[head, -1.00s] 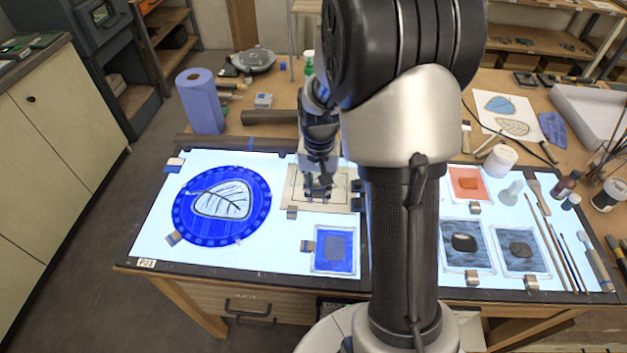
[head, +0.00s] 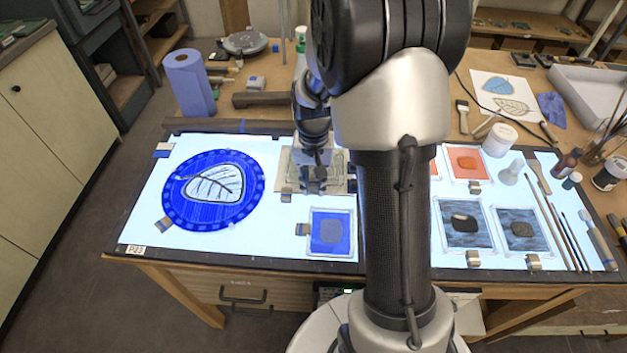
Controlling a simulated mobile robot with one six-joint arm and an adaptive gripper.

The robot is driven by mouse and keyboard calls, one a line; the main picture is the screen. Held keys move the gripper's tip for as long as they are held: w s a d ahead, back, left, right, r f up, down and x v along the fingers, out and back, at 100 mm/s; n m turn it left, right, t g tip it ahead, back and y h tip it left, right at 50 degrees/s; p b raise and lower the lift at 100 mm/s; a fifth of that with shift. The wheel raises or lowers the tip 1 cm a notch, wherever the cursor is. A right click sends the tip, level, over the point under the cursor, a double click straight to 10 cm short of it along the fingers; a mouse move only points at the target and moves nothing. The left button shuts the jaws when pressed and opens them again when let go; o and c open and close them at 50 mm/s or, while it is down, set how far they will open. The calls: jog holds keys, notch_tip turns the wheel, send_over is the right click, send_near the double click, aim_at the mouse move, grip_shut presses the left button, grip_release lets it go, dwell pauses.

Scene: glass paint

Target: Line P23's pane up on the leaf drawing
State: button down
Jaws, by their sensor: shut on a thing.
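The P23 label (head: 135,250) is on the front left corner of the lit table (head: 265,240). Near it a round blue pane (head: 180,211) lies flat, with a pale leaf shape (head: 213,184) and dark leaf lines inside it. The lines and the pale shape roughly overlap; I cannot tell how exactly they match. My gripper (head: 317,187) is to the right of the pane, apart from it, low over a beige square board (head: 284,170). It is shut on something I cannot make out. My arm hides part of the board's surroundings.
A small blue square pane (head: 331,231) lies in front of my gripper. Dark panes (head: 466,225), brushes (head: 553,223) and a white jar (head: 500,140) are right of my arm. A blue paper roll (head: 189,82) stands behind.

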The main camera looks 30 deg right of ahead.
jog(key=shift+f, duration=0.6)
dwell(1.6)
jog(key=c, duration=1.3)
grip_release()
jog(key=shift+c, duration=0.2)
notch_tip(320, 180, up, 12)
jog(key=s+a+r+n+t, duration=0.2)
jog(key=s+a, duration=0.4)
jog(key=s, duration=0.4)
jog(key=s+a+r+n+t, duration=0.2)
jog(key=s+a+r+n, duration=0.2)
jog(key=s, duration=0.5)
notch_tip(320, 180, up, 3)
jog(key=shift+s+a+r+n+t, duration=0.1)
jog(key=shift+s+a+n+t, duration=0.25)
jog(key=shift+a, duration=0.9)
